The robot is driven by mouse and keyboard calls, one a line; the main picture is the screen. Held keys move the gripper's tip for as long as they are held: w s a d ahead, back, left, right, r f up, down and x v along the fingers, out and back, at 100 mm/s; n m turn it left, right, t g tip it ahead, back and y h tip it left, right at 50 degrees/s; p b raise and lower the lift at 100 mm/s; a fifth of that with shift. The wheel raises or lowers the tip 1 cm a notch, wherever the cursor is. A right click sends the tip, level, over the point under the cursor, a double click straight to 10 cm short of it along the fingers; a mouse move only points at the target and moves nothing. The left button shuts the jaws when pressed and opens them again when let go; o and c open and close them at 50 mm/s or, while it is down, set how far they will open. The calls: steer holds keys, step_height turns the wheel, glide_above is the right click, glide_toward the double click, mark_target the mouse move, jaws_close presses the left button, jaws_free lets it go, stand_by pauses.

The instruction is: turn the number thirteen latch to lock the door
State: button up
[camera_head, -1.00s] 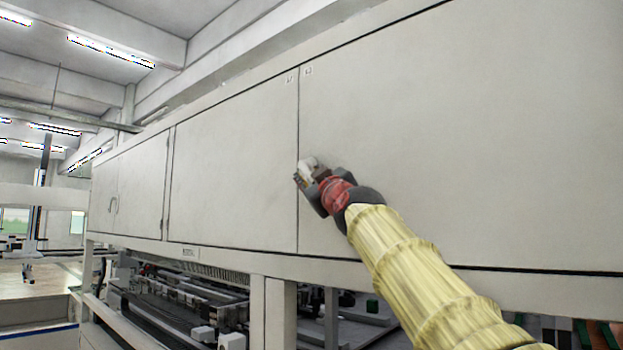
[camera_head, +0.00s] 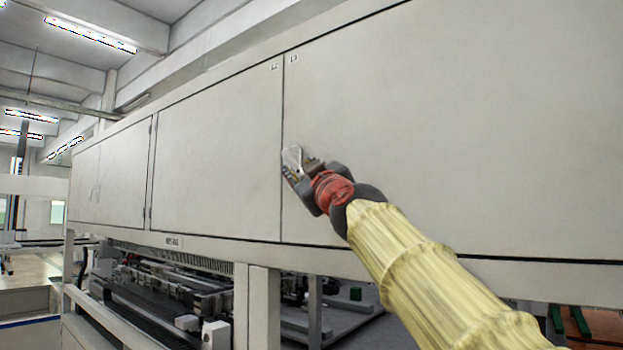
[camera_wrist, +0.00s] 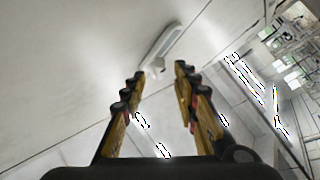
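The latch is a pale, elongated handle (camera_wrist: 163,45) on the white cabinet surface, ahead of my fingers in the wrist view. In the head view a pale handle-like piece (camera_head: 292,156) shows just above my fingertips, beside the door seam. My gripper (camera_wrist: 159,73) is open, its two yellow and black fingers spread apart, with nothing between them. In the head view my gripper (camera_head: 289,173) is close to the panel at the seam; I cannot tell whether it touches. The large right door (camera_head: 450,130) looks closed. Its small label (camera_head: 293,58) is too small to read.
More closed white doors (camera_head: 220,160) run to the left. Below the cabinet are a frame post (camera_head: 258,305) and machinery (camera_head: 165,290). Ceiling lights (camera_head: 90,33) are at the upper left. The panel around my gripper is otherwise bare.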

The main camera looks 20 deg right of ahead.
steer(key=v, duration=0.6)
steer(key=shift+s, duration=0.3)
steer(key=shift+f, duration=0.1)
steer(key=shift+c, duration=0.6)
steer(key=shift+w+d+p, duration=0.15)
steer(key=shift+p, duration=0.3)
steer(key=shift+c, duration=0.6)
steer(key=d+g+p, duration=0.1)
steer(key=p, duration=0.1)
steer(key=w+d+r+g+y+p, duration=0.1)
steer(key=p, duration=0.2)
steer(key=d+p, duration=0.1)
steer(key=p, duration=0.2)
steer(key=shift+w+d+r+m+g+y, duration=0.15)
steer(key=shift+w+r+m+g+y, duration=0.15)
steer(key=shift+r+g+y, duration=0.1)
steer(key=c, duration=0.5)
steer(key=p, duration=0.2)
steer(key=d+r+g+y+p, duration=0.1)
steer(key=p, duration=0.2)
steer(key=shift+s+d, duration=0.15)
steer(key=shift+s, duration=0.2)
jaws_close()
steer(key=s+d+r+g+y+p, duration=0.2)
steer(key=s+r+y+p, duration=0.3)
steer(key=p, duration=1.1)
glide_toward(292, 156)
steer(key=shift+h, duration=0.3)
steer(key=shift+x, duration=2.3)
